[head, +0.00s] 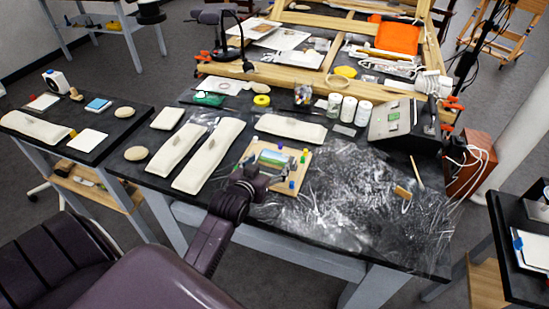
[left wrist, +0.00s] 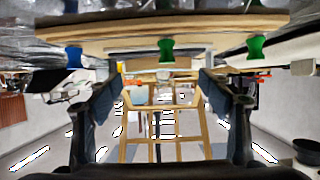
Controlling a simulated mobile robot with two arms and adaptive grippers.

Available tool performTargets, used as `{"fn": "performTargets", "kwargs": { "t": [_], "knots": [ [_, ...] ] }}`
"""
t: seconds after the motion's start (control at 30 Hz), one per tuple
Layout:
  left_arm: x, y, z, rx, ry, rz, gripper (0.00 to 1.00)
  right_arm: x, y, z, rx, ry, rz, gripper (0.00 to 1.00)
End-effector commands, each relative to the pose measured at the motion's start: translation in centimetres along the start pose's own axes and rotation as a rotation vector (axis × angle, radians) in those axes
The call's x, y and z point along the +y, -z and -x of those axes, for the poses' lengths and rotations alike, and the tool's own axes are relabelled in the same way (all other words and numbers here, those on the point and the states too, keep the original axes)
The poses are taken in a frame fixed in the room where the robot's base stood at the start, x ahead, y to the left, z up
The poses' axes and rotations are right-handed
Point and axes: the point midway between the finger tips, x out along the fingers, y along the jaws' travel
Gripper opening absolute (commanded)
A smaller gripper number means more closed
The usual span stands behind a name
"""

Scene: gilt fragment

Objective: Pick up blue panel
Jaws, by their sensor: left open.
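A small flat blue panel (head: 98,104) lies on the dark side table at the left in the head view. A picture panel with green and blue parts (head: 272,160) sits on a wooden board (head: 297,160) with coloured pegs on the main table. I cannot tell for sure which is meant. My left gripper (head: 250,176) is at the board's front left edge, partly hiding it. In the left wrist view its two fingers (left wrist: 160,90) are apart with no object between them. The board's edge (left wrist: 130,42) and pegs appear upside down above them. My right gripper is not in view.
Long cream cushions (head: 208,155) lie left of the board. White jars (head: 348,108), a grey device (head: 390,122) and a wooden frame (head: 310,85) stand behind.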

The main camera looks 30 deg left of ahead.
Motion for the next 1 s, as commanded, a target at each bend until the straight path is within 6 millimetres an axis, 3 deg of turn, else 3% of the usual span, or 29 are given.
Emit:
{"fn": "performTargets", "kwargs": {
  "t": [0.23, 0.37, 0.57, 0.87, 1.0],
  "knots": [
    [0.2, 0.0, -3.0, 0.0, 0.0, 0.0, 0.72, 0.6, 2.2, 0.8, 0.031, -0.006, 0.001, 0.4],
    [0.2, -0.1, -3.5, -0.001, 0.0, 0.0, 0.72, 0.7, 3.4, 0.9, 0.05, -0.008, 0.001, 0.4],
    [0.2, -0.1, -3.5, -0.001, -0.001, 0.0, 0.72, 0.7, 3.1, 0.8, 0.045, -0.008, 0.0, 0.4],
    [0.2, -0.1, -3.5, -0.001, -0.001, 0.0, 0.39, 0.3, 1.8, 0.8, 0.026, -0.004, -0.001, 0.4],
    [0.2, -0.1, -3.5, 0.0, -0.001, 0.0, 0.39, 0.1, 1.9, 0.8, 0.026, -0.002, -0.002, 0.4]
  ]
}}
